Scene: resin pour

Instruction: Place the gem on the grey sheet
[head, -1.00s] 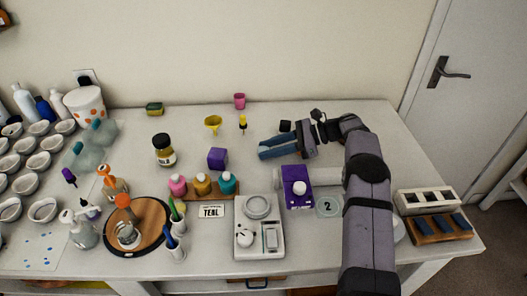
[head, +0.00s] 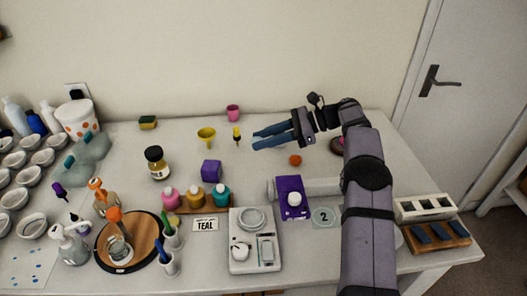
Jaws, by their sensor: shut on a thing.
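My gripper (head: 254,139) is raised over the back middle of the table. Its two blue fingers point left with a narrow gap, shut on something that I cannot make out. I cannot clearly see the gem in this view; anything between the fingers is hidden or too small to tell. A pale sheet with blue spots (head: 38,252) lies at the front left corner, but I cannot tell if it is the grey sheet. A small round orange thing (head: 295,160) lies on the table below and right of the fingers.
A purple cube (head: 211,171), a yellow funnel (head: 206,134) and an amber jar (head: 157,163) stand left of my gripper. Colour bottles (head: 195,198), a scale (head: 254,250) and a purple box (head: 290,198) stand in front. The table's back right is mostly free.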

